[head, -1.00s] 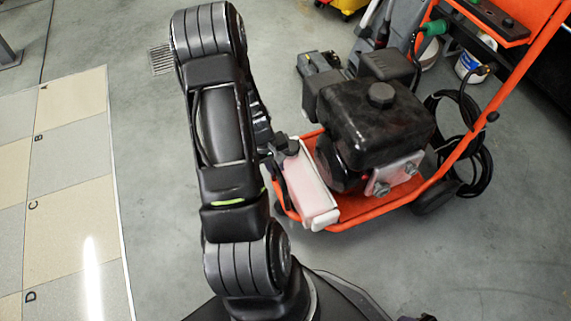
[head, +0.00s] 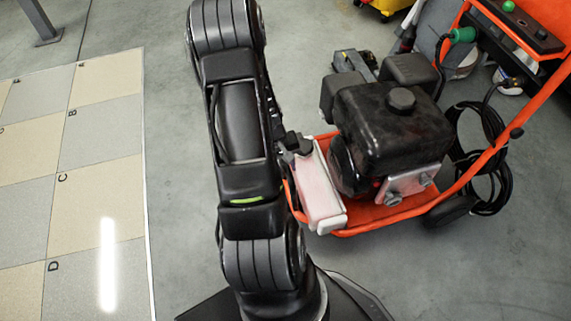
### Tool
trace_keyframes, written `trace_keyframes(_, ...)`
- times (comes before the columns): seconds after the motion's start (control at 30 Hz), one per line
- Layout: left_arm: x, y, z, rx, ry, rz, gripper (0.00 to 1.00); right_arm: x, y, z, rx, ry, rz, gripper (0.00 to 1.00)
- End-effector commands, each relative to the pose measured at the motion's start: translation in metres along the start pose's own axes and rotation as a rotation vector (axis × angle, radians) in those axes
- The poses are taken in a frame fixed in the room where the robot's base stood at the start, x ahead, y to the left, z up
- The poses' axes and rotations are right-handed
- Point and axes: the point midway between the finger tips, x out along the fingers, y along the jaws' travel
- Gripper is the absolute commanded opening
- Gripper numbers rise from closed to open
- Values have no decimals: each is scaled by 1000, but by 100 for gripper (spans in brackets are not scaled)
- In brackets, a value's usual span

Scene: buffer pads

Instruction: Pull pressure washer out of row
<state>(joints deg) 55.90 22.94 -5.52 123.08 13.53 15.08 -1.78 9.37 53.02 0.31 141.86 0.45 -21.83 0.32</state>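The pressure washer (head: 392,130) stands right of centre, with a black engine, an orange frame and an orange handle rising to the upper right. A white and pink pad (head: 322,190) runs along its left front end. My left gripper (head: 296,144) is at the upper end of this pad and looks in contact with it. My own arm hides most of the gripper, and I cannot see whether its fingers are closed. My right gripper is not in view.
White buckets (head: 508,80) and a yellow object (head: 386,8) stand behind the washer. A black hose (head: 492,185) hangs by its right wheel. A tiled floor area (head: 95,180) lies left of my arm. Bare concrete in front of the washer is clear.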

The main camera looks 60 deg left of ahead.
Motion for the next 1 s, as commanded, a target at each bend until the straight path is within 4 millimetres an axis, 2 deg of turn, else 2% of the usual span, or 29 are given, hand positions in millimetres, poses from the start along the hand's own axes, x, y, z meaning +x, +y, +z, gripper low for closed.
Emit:
trace_keyframes(0.13, -1, 0, -2, 0, 4, 1, 41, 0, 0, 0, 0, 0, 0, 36)
trace_keyframes(0.47, -6, 1, -3, 0, 7, 2, 41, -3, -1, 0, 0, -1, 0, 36)
trace_keyframes(0.57, -16, 2, -3, 0, 8, 1, 41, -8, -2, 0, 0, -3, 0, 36)
trace_keyframes(0.83, -61, 2, -2, 0, 8, 2, 41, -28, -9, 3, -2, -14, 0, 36)
trace_keyframes(1.0, -78, 1, -1, 0, 5, 2, 41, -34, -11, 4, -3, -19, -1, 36)
